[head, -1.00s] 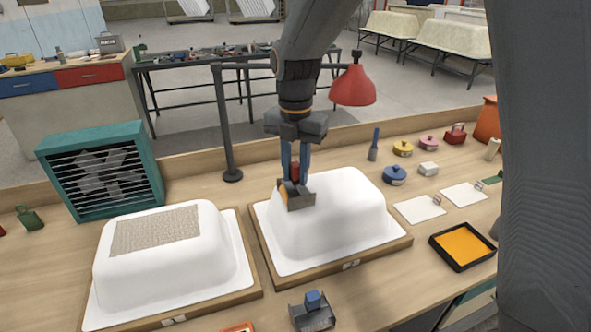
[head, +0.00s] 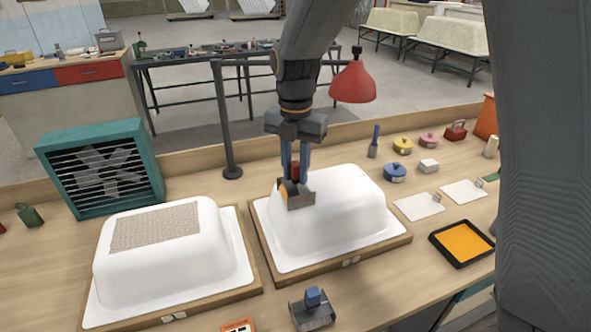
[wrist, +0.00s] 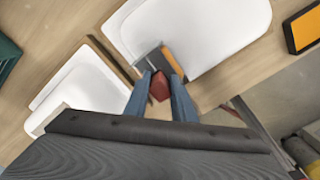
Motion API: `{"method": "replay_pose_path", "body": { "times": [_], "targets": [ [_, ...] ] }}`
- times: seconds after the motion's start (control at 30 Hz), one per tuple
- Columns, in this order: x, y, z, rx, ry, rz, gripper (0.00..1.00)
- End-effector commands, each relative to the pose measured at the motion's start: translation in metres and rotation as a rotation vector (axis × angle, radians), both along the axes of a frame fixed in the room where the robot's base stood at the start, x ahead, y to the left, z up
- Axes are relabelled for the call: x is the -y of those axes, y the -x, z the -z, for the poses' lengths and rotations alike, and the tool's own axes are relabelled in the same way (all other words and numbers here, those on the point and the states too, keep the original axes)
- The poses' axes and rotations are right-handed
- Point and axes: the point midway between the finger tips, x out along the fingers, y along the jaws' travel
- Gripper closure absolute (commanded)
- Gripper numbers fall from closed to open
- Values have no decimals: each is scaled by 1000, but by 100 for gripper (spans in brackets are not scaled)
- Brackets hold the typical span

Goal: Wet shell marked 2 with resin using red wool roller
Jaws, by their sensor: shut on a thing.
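My gripper (head: 295,165) points down, shut on the red handle of the wool roller (head: 300,199). The roller has a grey metal hood and an orange face. It is at the upper left end of the right white shell (head: 340,215); I cannot tell if it touches. In the wrist view the red handle (wrist: 160,86) sits between the blue fingers, with the roller over the shell's edge. The left white shell (head: 205,262) has a woven mat patch (head: 155,230) on top. Small tags sit on both base boards, their marks too small to read. A black tray (head: 462,244) holds orange resin.
A teal fan (head: 100,168) stands at the left back. A red lamp (head: 352,82) on a post hangs behind the right shell. A blue-handled roller (head: 312,310) lies in front. Several tins and tools, including a blue tin (head: 395,172), stand at the right.

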Motion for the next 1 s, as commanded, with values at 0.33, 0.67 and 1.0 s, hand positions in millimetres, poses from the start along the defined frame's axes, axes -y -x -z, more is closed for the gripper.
{"method": "replay_pose_path", "body": {
  "times": [0.33, 0.67, 1.0],
  "targets": [
    [0, 0, 1, -1, 0, 0, 95],
    [0, 0, 2, -1, 0, 0, 95],
    [17, -4, 2, -3, 1, 2, 95]
  ]
}}
